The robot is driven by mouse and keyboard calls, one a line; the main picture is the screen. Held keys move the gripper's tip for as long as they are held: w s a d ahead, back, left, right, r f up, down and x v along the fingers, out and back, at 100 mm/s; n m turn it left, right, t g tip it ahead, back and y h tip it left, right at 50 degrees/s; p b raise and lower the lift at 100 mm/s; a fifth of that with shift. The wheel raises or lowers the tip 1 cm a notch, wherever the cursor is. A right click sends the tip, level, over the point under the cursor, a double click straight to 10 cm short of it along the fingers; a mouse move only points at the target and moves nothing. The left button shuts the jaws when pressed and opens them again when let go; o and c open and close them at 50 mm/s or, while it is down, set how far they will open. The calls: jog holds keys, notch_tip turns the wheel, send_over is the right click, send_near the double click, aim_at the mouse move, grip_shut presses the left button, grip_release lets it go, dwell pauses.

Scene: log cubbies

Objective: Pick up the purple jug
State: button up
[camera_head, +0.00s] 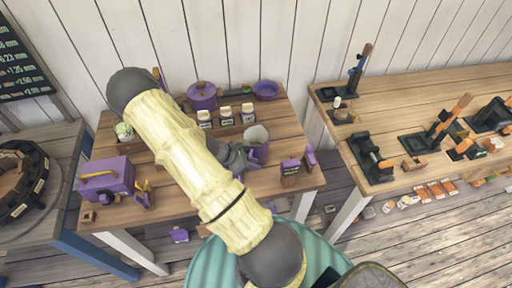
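A purple jug-like vessel (260,154) with a pale grey upper part stands on the middle wooden table (285,121), right of centre. My gripper (243,158) is dark grey and sits low, right against the vessel's left side in this view. My pale arm crosses the table and hides part of it. The fingers are small and partly merge with the vessel, so I cannot tell whether they touch it or are closed.
A purple lidded pot (202,96), several small jars (226,116) and a purple bowl (266,90) stand behind. Another table (400,98) holds dark-and-orange tools.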

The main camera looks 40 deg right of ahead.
jog(key=shift+c, duration=0.3)
grip_shut()
jog(key=shift+r, duration=0.2)
notch_tip(320, 180, up, 10)
jog(key=b, duration=0.1)
jog(key=shift+f+b, duration=0.15)
jog(key=shift+b, duration=0.2)
dwell(0.5)
